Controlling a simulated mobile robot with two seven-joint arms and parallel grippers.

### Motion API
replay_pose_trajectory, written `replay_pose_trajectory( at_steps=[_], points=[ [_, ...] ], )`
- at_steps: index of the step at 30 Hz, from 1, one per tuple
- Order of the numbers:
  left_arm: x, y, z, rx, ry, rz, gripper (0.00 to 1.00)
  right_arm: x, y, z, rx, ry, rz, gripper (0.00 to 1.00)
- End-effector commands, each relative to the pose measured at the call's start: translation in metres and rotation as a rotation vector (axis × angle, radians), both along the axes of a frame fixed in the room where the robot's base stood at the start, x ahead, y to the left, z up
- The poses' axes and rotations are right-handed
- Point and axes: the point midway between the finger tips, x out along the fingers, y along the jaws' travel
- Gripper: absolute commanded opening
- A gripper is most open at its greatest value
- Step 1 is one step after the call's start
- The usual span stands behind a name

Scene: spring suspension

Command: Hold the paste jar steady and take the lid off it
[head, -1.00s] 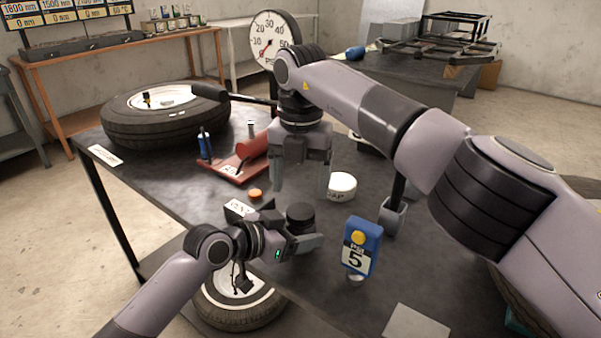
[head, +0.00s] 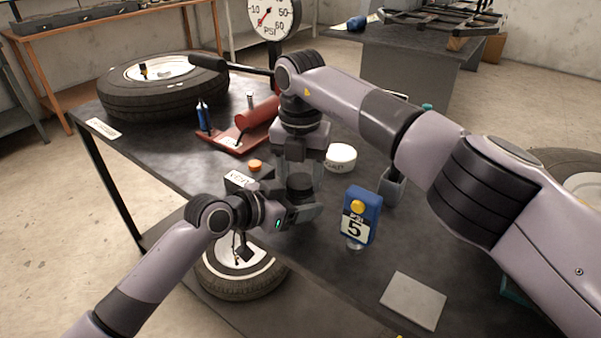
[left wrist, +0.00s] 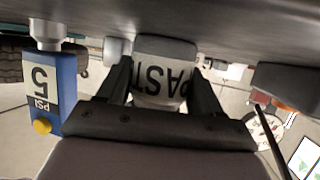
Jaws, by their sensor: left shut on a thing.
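The paste jar's black lid (head: 300,184) shows at the middle of the table in the head view. The jar's body is mostly hidden there by my left gripper (head: 303,214). In the left wrist view the jar (left wrist: 166,75), upside down with lettering reading PAST, sits between the left gripper's two dark fingers (left wrist: 162,88). That gripper is shut on the jar. My right gripper (head: 301,177) points down just above and behind the lid. Its fingers look spread to either side and appear open. Whether they touch the lid cannot be told.
A blue PSI gauge box (head: 361,214) marked 5 stands right of the jar. A white round tub (head: 340,157) is behind, and an orange cap (head: 254,165) lies to the left. A red tool (head: 250,128) and a tyre (head: 160,92) lie farther back. A grey plate (head: 413,301) lies front right.

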Motion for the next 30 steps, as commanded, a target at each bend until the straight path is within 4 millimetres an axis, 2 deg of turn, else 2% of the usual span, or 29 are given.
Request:
replay_pose_trajectory(
  at_steps=[1,3,14,24,30],
  points=[
    [0.0,0.0,-0.001,0.0,0.001,0.0,0.0,0.0,0.0,0.0,0.0,0.0,0.0,0.58],
    [0.0,0.0,-0.001,0.0,0.001,0.0,0.0,0.0,0.0,0.0,0.0,0.0,0.0,0.8],
    [0.0,0.0,-0.001,0.002,0.001,0.0,0.0,0.0,0.0,0.004,0.0,-0.001,0.0,0.8],
    [0.0,0.0,-0.001,0.002,0.001,0.0,0.0,0.0,0.001,0.043,0.0,-0.003,0.0,0.8],
    [0.0,0.0,-0.001,0.001,0.001,0.0,0.0,0.0,0.0,0.045,0.0,0.0,0.001,0.8]
  ],
)
